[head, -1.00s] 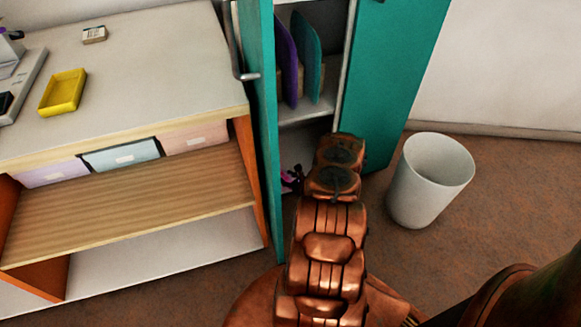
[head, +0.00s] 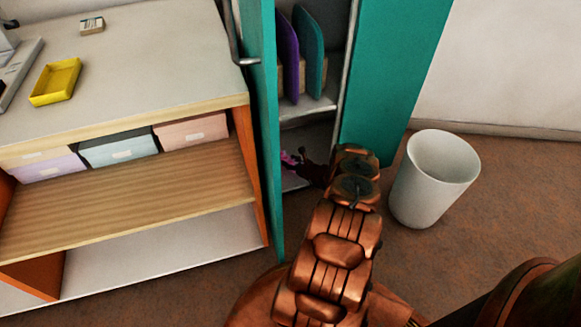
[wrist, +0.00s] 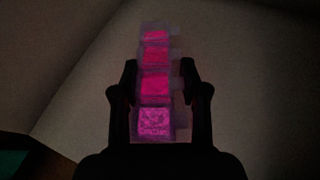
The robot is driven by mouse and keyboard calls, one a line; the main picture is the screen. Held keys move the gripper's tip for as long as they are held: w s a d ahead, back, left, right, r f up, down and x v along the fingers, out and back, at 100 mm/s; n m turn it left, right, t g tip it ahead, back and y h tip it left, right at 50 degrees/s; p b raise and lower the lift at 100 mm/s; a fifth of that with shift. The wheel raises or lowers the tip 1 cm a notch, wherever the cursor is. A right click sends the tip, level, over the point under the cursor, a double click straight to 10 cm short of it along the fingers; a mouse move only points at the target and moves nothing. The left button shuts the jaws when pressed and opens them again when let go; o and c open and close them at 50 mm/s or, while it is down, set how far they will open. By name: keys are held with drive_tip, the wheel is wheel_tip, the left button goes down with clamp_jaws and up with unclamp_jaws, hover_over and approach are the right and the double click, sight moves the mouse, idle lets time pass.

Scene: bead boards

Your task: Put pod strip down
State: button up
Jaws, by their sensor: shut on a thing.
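The pod strip (wrist: 155,88) is a row of several pink pods in a clear casing. In the wrist view it lies lengthwise between the fingers of my gripper (wrist: 159,90), which is shut on it. In the head view the strip shows as a small pink patch (head: 291,159) at the lower opening of the teal cabinet, with my dark gripper (head: 308,168) just right of it. Most of the strip is hidden there. The wrist view is dark, with a plain pale surface behind the strip; I cannot tell the gap to it.
The teal cabinet (head: 390,85) stands open, its left door (head: 262,130) close beside the gripper. Purple (head: 288,55) and teal boards (head: 309,50) stand on the shelf above. A white bin (head: 432,180) is at right. A desk (head: 140,75) with a yellow tray (head: 56,82) is at left.

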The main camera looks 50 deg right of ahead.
drive_tip(key=shift+f+b, duration=0.35)
drive_tip(key=shift+f, duration=0.85)
drive_tip(key=o, duration=1.2)
drive_tip(key=shift+f, duration=0.1)
drive_tip(key=shift+r, duration=0.25)
drive_tip(key=p+v, duration=0.3)
drive_tip(key=v, duration=0.7)
drive_tip(key=shift+a, duration=0.1)
drive_tip(key=shift+v, duration=0.95)
drive_tip(key=shift+s+f, duration=0.15)
